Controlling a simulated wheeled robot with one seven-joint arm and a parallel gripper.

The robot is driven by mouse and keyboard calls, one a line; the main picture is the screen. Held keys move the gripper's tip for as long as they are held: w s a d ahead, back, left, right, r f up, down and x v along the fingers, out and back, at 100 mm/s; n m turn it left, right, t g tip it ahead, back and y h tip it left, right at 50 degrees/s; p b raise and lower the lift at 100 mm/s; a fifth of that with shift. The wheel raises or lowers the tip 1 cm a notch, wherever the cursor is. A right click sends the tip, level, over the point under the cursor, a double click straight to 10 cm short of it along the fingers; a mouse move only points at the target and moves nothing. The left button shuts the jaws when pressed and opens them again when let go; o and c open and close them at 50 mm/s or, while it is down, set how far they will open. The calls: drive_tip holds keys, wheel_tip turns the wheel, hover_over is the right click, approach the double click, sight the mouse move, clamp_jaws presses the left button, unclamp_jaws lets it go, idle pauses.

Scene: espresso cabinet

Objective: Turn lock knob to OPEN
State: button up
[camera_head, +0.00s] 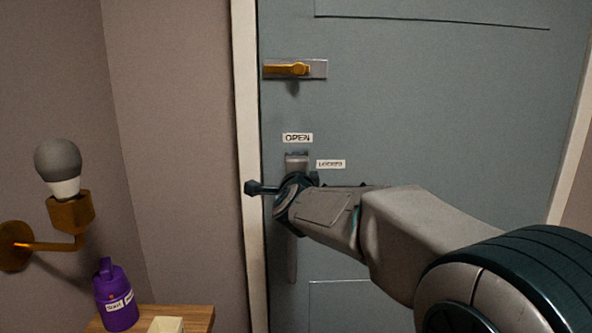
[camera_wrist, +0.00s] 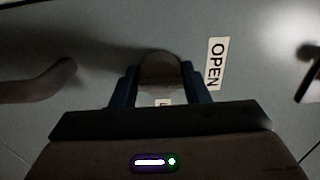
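The lock knob (camera_wrist: 160,70) is a rounded, brownish-grey piece on the blue-grey door (camera_head: 430,110). In the wrist view it sits between the fingers of my gripper (camera_wrist: 160,78), which press against both its sides with no clear gap. In the head view my wrist and arm cover the knob and fingertips. The white OPEN label (camera_head: 298,138) is just above my wrist; in the wrist view the OPEN label (camera_wrist: 216,63) is right of the knob. The LOCKED label (camera_head: 331,164) is right of my wrist. A small label (camera_wrist: 163,102) shows partly between the fingers.
A brass latch (camera_head: 288,69) on a plate is higher on the door. A long grey handle (camera_head: 292,258) hangs below my wrist. At left are a wall lamp (camera_head: 60,170), a purple bottle (camera_head: 116,297) and a wooden table (camera_head: 200,317). The door's right side is clear.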

drive_tip(key=o, duration=0.4)
drive_tip(key=shift+s, duration=0.1)
drive_tip(key=s, duration=1.3)
drive_tip(key=shift+s, duration=0.3)
drive_tip(key=shift+n, duration=0.3)
